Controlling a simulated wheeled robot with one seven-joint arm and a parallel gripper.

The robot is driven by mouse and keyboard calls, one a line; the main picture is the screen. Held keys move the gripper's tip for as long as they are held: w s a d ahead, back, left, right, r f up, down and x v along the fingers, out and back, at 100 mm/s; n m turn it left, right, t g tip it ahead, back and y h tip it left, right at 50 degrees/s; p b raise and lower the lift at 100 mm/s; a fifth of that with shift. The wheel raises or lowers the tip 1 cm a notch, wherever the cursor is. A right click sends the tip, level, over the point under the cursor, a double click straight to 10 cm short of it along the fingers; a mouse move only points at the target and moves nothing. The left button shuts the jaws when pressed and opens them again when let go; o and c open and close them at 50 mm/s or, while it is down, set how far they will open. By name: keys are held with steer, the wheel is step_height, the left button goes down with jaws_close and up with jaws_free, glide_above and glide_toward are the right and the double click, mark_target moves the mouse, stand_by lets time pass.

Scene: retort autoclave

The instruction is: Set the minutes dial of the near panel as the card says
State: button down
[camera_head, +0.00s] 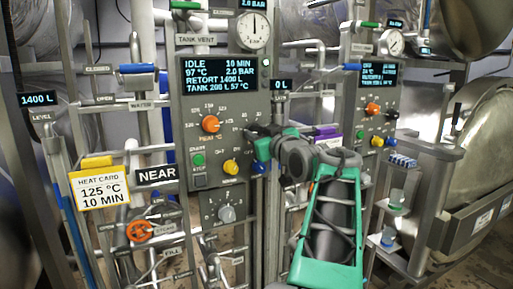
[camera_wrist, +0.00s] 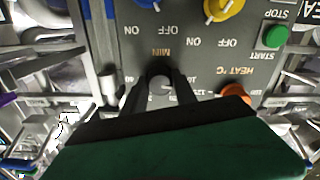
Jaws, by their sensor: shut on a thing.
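The near panel (camera_head: 190,100) stands at centre in the head view, beside the NEAR sign (camera_head: 157,175). Its display (camera_head: 218,75) reads IDLE, 10 MIN, 97 °C, 2.0 BAR. The heat card (camera_head: 100,190) reads 125 °C, 10 MIN. My gripper (camera_head: 256,140) reaches the panel's right side and hides the minutes dial in the head view. In the wrist view, which is upside down, the pale minutes dial (camera_wrist: 161,84) sits by the MIN label, between the two dark fingers of my gripper (camera_wrist: 160,88). The gripper is shut on it. The dial's pointer cannot be made out.
The orange heat dial (camera_head: 210,124) is left of my gripper; it also shows in the wrist view (camera_wrist: 236,93). A yellow knob (camera_head: 231,167), green start button (camera_head: 198,160) and blue knob (camera_head: 259,167) lie below. A second panel (camera_head: 378,100) stands at right.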

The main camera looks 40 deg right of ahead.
steer(key=shift+n, duration=0.3)
steer(key=c, duration=1)
jaws_free()
steer(key=shift+s+f, duration=0.1)
steer(key=shift+s, duration=0.2)
steer(key=b+v, duration=0.2)
steer(key=v, duration=0.5)
steer(key=shift+b, duration=0.3)
steer(key=shift+s+a, duration=0.1)
steer(key=shift+a, duration=0.05)
